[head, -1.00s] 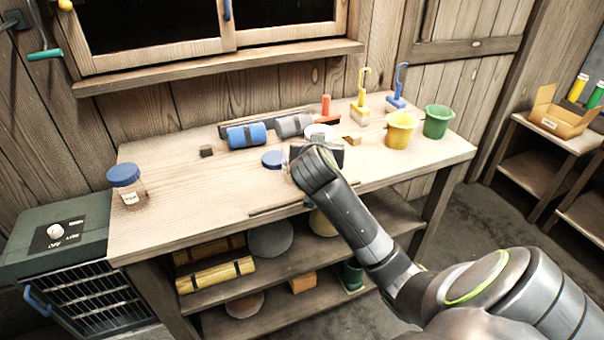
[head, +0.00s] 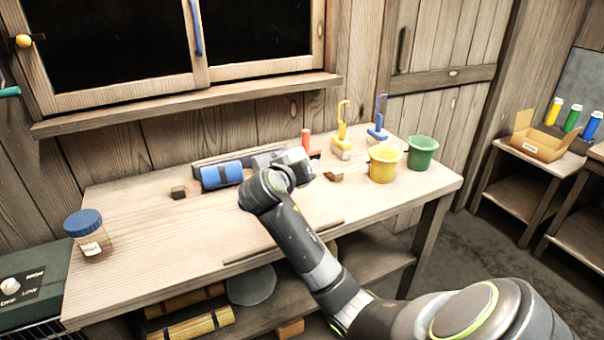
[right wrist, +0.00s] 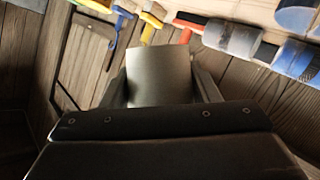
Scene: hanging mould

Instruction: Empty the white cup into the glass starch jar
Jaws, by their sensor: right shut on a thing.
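The white cup (head: 297,156) is in my right gripper (head: 284,170), above the back of the workbench. The gripper is partly hidden by its own wrist in the head view. In the right wrist view the cup (right wrist: 160,75) fills the space between the two fingers, with its side facing the camera; its inside is hidden. A glass jar (head: 90,246) with a blue lid on top and a white label stands upright on the bench's left end, well apart from the gripper. The label is too small to read. My left gripper is not in view.
A blue roll (head: 221,176) and a small dark block (head: 178,192) lie between jar and cup. Yellow (head: 383,165) and green (head: 421,153) buckets stand right, with yellow (head: 341,140) and blue (head: 377,132) hooked tools behind. The bench's (head: 140,250) left front is clear.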

